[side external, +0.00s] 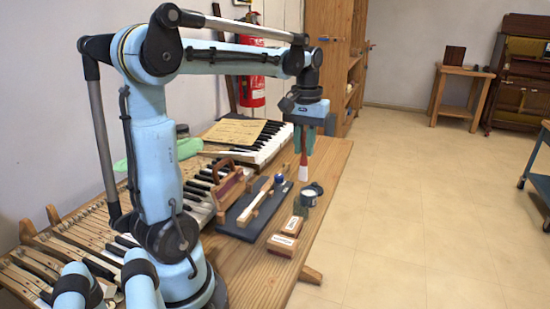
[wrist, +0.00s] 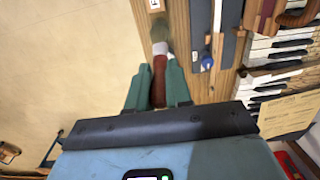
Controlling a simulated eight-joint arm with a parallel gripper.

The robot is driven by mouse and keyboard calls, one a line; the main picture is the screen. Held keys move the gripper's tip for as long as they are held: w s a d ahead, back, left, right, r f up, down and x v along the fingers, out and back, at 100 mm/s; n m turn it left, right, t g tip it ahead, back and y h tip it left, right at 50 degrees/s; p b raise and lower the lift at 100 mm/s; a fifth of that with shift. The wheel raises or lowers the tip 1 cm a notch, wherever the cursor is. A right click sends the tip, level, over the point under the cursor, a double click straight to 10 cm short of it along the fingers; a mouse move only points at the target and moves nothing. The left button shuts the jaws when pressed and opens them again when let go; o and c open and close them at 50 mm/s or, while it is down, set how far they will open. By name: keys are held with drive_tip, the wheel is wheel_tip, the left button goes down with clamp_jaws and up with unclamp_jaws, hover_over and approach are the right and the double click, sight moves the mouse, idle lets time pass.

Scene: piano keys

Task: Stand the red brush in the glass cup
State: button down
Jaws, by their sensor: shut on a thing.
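My gripper (side external: 304,140) points down over the bench's right side. It is shut on the red brush (side external: 303,160), which hangs about upright with its white end down. In the wrist view the brush (wrist: 159,68) sits between the green fingers of my gripper (wrist: 158,88), its white end pointing away from the camera. The wrist view does not show the cup clearly; a grey-green shape lies beyond the brush tip.
A dark board (side external: 243,222) with a wooden tool and a blue knob (side external: 279,179) lies left of the vessel. Small labelled blocks (side external: 283,243) sit in front. Piano keys (side external: 255,150) fill the bench's left and back. Open floor (side external: 430,210) lies to the right.

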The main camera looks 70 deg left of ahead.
sight(303, 180)
drive_tip(key=shift+f, duration=4.65)
drive_tip(key=c, duration=1)
unclamp_jaws()
drive_tip(key=shift+o, duration=0.2)
wheel_tip(303, 180, up, 12)
drive_tip(key=shift+r, duration=0.1)
drive_tip(key=shift+d, duration=0.15)
